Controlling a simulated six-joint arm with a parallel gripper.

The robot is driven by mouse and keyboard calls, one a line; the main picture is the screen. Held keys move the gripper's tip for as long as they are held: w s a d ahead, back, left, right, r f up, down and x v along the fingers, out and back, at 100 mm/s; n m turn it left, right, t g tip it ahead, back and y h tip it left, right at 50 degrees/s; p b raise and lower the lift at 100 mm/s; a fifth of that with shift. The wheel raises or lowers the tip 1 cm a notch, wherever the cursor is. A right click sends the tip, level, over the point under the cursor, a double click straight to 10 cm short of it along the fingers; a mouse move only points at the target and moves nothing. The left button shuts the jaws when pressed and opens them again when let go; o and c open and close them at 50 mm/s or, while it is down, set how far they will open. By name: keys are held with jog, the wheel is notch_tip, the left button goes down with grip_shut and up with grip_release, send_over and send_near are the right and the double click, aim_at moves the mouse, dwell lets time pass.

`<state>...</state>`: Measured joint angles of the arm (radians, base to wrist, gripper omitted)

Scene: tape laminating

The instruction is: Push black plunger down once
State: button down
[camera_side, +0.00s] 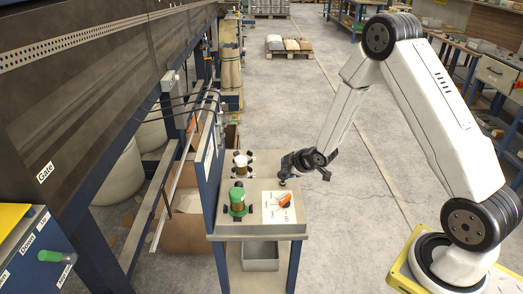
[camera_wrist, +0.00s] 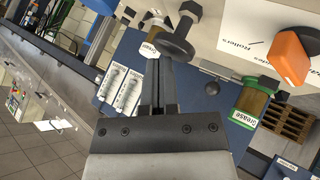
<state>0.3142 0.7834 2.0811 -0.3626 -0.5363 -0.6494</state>
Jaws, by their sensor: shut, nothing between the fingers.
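My gripper is shut and empty.
The box top (camera_side: 255,224) also carries an orange rotary switch (camera_side: 285,200) on a white label, a green-capped grease jar (camera_side: 238,198) and a white-capped grease jar (camera_side: 241,164). A blue post and machine frame stand to the left.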

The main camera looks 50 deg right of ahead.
aim_at(286, 175)
jog(key=shift+f, duration=1.1)
dwell(1.3)
jog(key=shift+r, duration=0.1)
dwell(0.3)
jog(key=shift+r, duration=1.65)
jog(key=shift+r, duration=2.5)
jog(key=shift+s+a, duration=0.1)
jog(key=s+a+r+m+g, duration=0.2)
jog(key=s+a, duration=0.4)
jog(key=s, duration=0.3)
jog(key=s+a+r+m+g, duration=0.3)
jog(key=s+a+m+g, duration=0.1)
jog(key=s, duration=0.6)
jog(key=shift+a+m+g, duration=0.3)
jog(key=shift+a+m, duration=0.6)
jog(key=shift+m, duration=0.3)
